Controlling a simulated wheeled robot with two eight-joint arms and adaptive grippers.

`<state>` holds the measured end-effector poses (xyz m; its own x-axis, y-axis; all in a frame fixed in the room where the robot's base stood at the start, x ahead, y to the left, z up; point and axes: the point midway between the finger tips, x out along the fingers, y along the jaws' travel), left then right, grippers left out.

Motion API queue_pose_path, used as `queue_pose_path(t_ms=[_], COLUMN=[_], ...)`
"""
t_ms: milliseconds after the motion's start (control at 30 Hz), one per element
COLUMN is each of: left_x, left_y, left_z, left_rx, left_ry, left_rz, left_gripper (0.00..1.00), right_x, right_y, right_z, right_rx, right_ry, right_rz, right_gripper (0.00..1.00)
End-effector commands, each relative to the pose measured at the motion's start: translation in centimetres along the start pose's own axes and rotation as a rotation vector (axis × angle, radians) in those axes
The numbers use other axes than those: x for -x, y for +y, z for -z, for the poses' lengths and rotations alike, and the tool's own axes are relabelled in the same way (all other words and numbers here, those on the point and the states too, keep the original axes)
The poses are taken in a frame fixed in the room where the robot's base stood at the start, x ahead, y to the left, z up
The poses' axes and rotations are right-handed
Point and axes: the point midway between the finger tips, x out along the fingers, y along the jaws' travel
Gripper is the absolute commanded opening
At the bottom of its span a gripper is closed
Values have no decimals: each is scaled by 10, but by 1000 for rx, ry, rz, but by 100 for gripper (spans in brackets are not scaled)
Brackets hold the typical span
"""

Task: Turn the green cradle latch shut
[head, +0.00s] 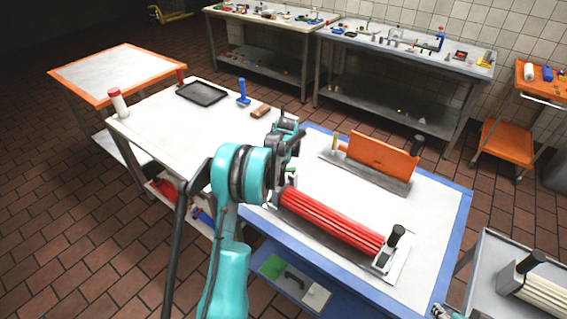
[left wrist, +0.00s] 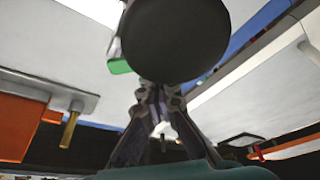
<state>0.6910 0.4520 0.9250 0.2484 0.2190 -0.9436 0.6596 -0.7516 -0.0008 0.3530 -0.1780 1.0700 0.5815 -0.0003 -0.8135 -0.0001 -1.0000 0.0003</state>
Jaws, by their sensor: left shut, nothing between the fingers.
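The green latch (left wrist: 118,67) shows in the left wrist view as a small green piece beside a large black round knob (left wrist: 175,40). In the head view a small bit of green (head: 292,171) shows at the far end of the red ribbed cradle (head: 332,220), mostly hidden behind my left arm. My left gripper (head: 290,140) is over this end of the blue-edged table. In the left wrist view its fingers (left wrist: 156,92) are shut and empty, just below the knob. I cannot tell whether they touch it. A part of my right gripper (head: 443,312) shows at the bottom edge.
An orange plate on a grey base (head: 372,158) stands behind the red cradle. A black-handled end block (head: 388,255) is at the cradle's near end. A white table (head: 165,125) with a dark tray (head: 202,93) adjoins on the left. The table's right side is clear.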

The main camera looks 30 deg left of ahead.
Motion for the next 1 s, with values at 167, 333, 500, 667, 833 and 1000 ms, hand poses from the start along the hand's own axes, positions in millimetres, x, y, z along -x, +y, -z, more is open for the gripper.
queue_pose_path(t_ms=[167, 333, 500, 667, 833, 1000], left_x=[2, 5, 7, 9, 10, 11], left_y=[-1, -2, -2, -1, 0, 0], left_z=[-8, -14, -20, -25, -29, -32], left_rx=[155, 307, 452, 567, 659, 720], left_ry=[-1, -1, -2, -2, -1, -2], left_rz=[55, 108, 159, 199, 232, 252], left_gripper=[0, 0, 0, 0, 0, 0], right_x=[-1, -2, -2, -3, -3, -3], right_y=[0, 0, 0, 0, 0, 0], right_z=[-1, -2, -2, -2, -2, -2], right_rx=[0, 0, 0, 0, 0, 0], right_ry=[0, 0, 0, 0, 0, 0], right_rz=[0, 0, 0, 0, 0, 0], right_gripper=[46, 46, 46, 46, 46, 46])
